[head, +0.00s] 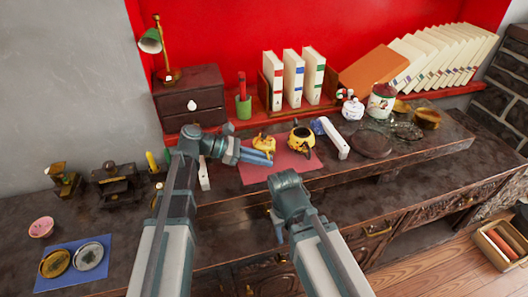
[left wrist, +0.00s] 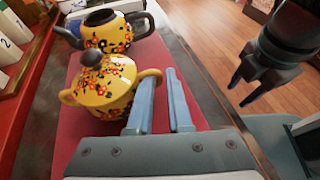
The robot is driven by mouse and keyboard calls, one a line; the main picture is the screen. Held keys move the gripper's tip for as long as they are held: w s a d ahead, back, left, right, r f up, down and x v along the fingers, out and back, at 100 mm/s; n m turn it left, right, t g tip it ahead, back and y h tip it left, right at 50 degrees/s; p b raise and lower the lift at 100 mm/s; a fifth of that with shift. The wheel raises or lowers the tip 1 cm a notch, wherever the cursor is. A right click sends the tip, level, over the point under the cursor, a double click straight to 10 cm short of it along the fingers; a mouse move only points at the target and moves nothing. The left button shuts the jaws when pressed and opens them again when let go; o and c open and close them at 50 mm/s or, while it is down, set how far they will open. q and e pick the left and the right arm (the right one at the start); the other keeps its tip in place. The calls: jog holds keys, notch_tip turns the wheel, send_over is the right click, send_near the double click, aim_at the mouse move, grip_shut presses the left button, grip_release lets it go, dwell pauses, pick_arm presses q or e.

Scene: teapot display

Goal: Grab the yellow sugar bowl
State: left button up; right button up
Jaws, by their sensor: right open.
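The yellow sugar bowl (head: 263,141) has a flowered body, a dark lid knob and two side handles. It stands on a red mat (head: 283,168), and shows large in the left wrist view (left wrist: 103,88). My left gripper (head: 270,158) is beside the bowl. In the left wrist view its two blue fingers (left wrist: 160,88) are apart, with the tips at the bowl's right handle; the left finger overlaps the handle, and I cannot tell whether it touches. My right gripper (head: 279,236) is low over the front edge, away from the bowl, with its fingers apart (left wrist: 242,92).
A yellow teapot with dark spout and handle (head: 301,139) stands on the mat close to the bowl. A white bar-like object (head: 336,140) lies right of the mat. A dark drawer box (head: 191,98) and books (head: 293,75) stand behind. A glass plate (head: 371,143) lies further right.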

aim_at(278, 169)
pick_arm(q)
jog(key=b+x, duration=0.1)
jog(key=x, duration=0.4)
jog(key=shift+b, duration=0.4)
pick_arm(e)
notch_tip(278, 169, down, 2)
pick_arm(q)
grip_shut()
pick_arm(e)
jog(key=shift+r, duration=0.1)
dwell(0.7)
